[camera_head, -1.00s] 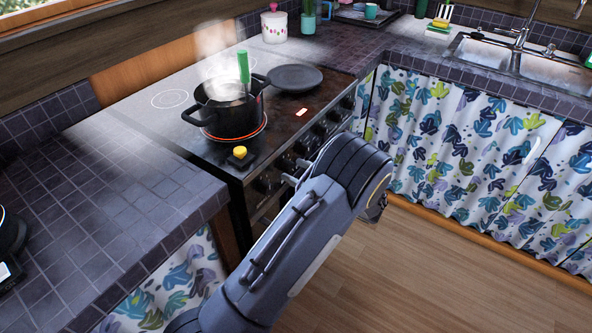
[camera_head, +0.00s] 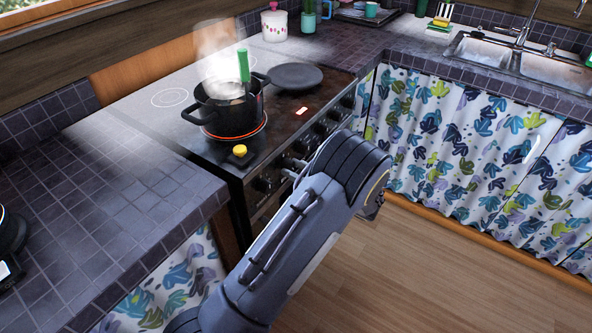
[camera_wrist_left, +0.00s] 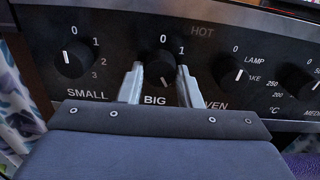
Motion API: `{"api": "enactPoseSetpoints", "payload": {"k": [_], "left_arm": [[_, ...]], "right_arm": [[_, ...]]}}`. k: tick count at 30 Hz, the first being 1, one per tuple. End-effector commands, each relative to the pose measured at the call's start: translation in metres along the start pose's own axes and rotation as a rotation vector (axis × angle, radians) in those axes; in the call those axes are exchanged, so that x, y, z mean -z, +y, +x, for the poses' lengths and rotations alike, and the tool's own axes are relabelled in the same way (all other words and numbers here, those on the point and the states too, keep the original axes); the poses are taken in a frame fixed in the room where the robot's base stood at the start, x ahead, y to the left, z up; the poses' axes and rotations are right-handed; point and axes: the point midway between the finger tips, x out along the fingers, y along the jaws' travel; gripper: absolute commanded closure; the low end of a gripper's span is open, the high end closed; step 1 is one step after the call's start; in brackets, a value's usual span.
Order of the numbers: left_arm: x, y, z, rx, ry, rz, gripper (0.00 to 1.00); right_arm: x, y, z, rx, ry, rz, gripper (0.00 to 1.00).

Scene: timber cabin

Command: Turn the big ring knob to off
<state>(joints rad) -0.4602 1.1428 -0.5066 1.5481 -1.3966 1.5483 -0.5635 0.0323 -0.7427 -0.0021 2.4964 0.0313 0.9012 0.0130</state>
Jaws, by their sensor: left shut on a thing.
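The big ring knob (camera_wrist_left: 160,66) is the black knob above the label BIG in the left wrist view. Its white mark points downward, away from the 0 above it and the 1 at its upper right. My left gripper (camera_wrist_left: 159,76) has one finger on each side of this knob and is shut on it. In the head view, my left gripper (camera_head: 293,167) is at the stove front, and my wrist hides part of the knob row. A black pot (camera_head: 227,107) stands steaming on a glowing red ring. My right gripper is not in view.
The SMALL knob (camera_wrist_left: 74,61) is left of the gripper, and the oven knob (camera_wrist_left: 230,74) is close on the right. A dark pan (camera_head: 295,77) lies at the stove's back right. A yellow-topped object (camera_head: 239,151) sits near the front edge. The floor (camera_head: 440,270) is clear.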

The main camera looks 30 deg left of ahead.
Motion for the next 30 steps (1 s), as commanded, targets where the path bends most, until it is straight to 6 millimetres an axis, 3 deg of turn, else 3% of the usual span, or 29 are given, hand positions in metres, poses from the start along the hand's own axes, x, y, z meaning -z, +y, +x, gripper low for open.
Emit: {"api": "enactPoseSetpoints", "payload": {"k": [8,30], "left_arm": [[0.003,0.000,-0.001,0.001,0.000,-0.155,0.91],[0.004,-0.001,-0.001,0.000,0.002,-0.851,0.91]], "right_arm": [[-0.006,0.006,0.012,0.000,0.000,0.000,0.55],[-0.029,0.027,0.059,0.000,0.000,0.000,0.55]]}}
